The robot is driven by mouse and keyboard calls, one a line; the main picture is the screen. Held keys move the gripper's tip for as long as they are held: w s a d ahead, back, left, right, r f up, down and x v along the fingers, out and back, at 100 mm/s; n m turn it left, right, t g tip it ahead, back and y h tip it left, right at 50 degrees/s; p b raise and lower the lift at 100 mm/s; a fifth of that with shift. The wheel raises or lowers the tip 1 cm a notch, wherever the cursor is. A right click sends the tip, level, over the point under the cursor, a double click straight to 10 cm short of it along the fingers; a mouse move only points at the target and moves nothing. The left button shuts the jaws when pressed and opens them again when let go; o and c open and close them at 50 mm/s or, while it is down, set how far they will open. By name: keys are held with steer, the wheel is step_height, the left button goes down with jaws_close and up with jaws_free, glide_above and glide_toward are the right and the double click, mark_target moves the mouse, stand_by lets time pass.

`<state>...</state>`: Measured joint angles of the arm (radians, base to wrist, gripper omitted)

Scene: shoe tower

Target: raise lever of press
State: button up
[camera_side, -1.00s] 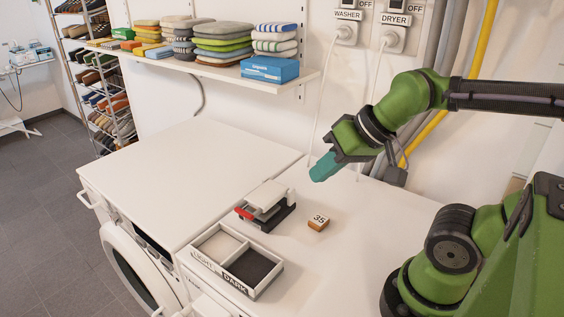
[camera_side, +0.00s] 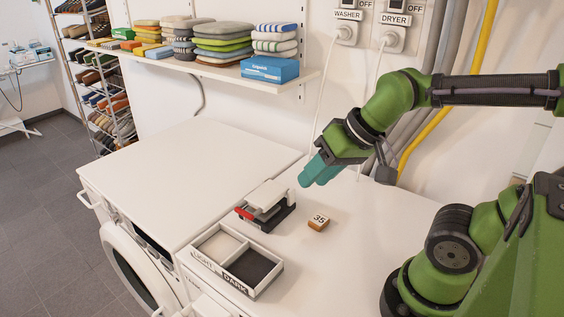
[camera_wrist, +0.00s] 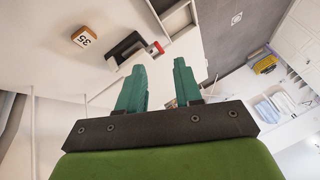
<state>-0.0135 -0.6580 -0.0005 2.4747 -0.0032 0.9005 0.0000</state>
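The press (camera_side: 266,206) is a small white and black device with a red part at its left end, standing on the white machine top. In the wrist view the press (camera_wrist: 127,47) shows just beyond the fingertips, with the red piece at its right. Which part is the lever, and how it sits, is hard to tell at this size. My gripper (camera_side: 312,178) has teal fingers and hangs above and to the right of the press, apart from it. In the wrist view my gripper (camera_wrist: 160,72) shows two fingers apart with nothing between them.
A wooden block marked 35 (camera_side: 318,222) sits right of the press. A white two-part tray (camera_side: 217,273) labelled LIGHT and DARK lies in front. A shelf (camera_side: 231,71) with folded cloths and a blue box (camera_side: 269,69) hangs behind. The left machine top (camera_side: 190,165) is clear.

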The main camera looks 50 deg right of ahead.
mark_target(244, 211)
steer(key=shift+o, duration=0.2)
steer(key=w+f+n+g+h, duration=0.1)
steer(key=w+g, duration=0.4)
steer(key=w, duration=1.2)
steer(key=shift+w+a+f+n+g+h, duration=0.4)
steer(key=shift+f+n, duration=0.2)
steer(key=shift+n, duration=0.5)
steer(key=shift+n+g, duration=0.3)
steer(key=shift+n, duration=0.1)
steer(key=f, duration=0.5)
steer(key=w+f, duration=0.1)
steer(key=f, duration=0.9)
steer(key=shift+w+d, duration=0.15)
steer(key=shift+w, duration=0.2)
jaws_close()
